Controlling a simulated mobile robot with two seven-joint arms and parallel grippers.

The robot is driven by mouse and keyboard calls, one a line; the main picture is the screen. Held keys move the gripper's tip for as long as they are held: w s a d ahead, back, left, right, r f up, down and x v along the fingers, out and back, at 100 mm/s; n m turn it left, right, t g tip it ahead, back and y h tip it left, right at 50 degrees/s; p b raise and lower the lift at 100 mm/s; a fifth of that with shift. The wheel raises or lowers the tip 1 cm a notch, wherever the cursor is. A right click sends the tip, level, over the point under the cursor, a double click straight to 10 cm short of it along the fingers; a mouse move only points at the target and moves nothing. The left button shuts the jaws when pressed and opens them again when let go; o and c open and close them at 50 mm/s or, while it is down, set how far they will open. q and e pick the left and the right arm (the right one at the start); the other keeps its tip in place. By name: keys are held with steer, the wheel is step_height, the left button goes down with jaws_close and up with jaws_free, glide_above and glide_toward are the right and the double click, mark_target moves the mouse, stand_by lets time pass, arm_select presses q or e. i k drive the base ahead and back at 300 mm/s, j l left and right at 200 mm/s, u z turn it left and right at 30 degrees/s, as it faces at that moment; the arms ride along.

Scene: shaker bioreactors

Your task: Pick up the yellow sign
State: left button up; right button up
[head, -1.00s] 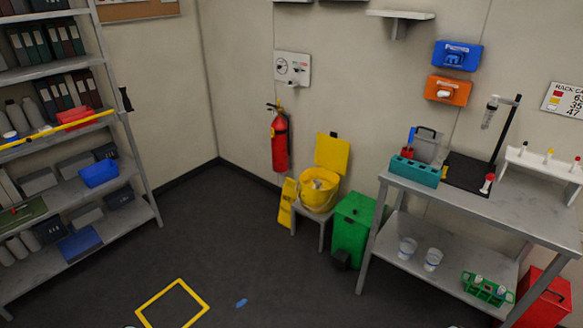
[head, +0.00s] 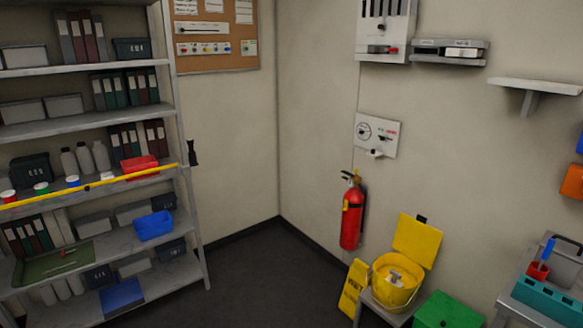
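The yellow sign (head: 353,287) is a narrow folded panel with dark lettering, standing on the floor and leaning slightly. It is at the lower right of the head view, close to the left side of the small stool that bears the yellow bucket. Its lower end is near the bottom edge of the view. Neither of my grippers shows in the head view.
A yellow bucket (head: 397,282) with its lid up stands on a grey stool (head: 384,310). A green bin (head: 447,312) is to its right. A red extinguisher (head: 352,214) hangs above the sign. A shelf rack (head: 82,119) stands left. Dark floor (head: 262,279) between is clear.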

mark_target(355, 283)
steer(key=i, duration=0.8)
steer(key=i+j, duration=0.15)
steer(key=i, duration=0.65)
steer(key=i+j+z, duration=0.1)
steer(key=i+z, duration=0.2)
steer(key=i+j+z, duration=0.3)
steer(key=i, duration=0.2)
steer(key=i+j+z, duration=0.45)
steer(key=i, duration=0.25)
steer(key=i+j+z, duration=0.2)
steer(key=i, duration=0.15)
steer(key=i+j+z, duration=0.15)
steer(key=i, duration=0.25)
